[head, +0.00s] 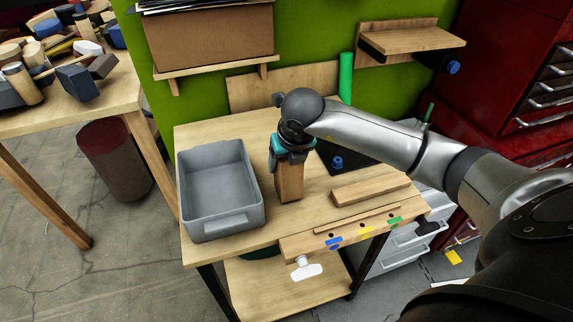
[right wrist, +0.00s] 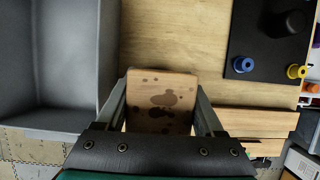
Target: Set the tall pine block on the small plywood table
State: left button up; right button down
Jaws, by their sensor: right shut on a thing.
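The tall pine block (head: 289,183) is upright, its lower end at or just above the top of the small plywood table (head: 272,229). I cannot tell whether it touches. My right gripper (head: 291,158) comes down from above and is shut on the block's upper part. In the right wrist view, the block's end (right wrist: 160,103), with dark stains, sits between the two fingers, with the plywood top (right wrist: 180,40) around it. My left gripper is in neither view.
A grey bin (head: 217,228) stands left of the block. A wooden plank (head: 370,193) lies to its right, and a black mat with a blue knob (head: 337,162) behind. A rail with coloured marks (head: 340,238) runs along the front edge. A cluttered workbench (head: 120,92) stands far left.

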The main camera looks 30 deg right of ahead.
jog(key=shift+f, duration=0.4)
jog(key=shift+f, duration=0.1)
grip_release()
jog(key=p+v, duration=0.1)
jog(key=v, duration=1.1)
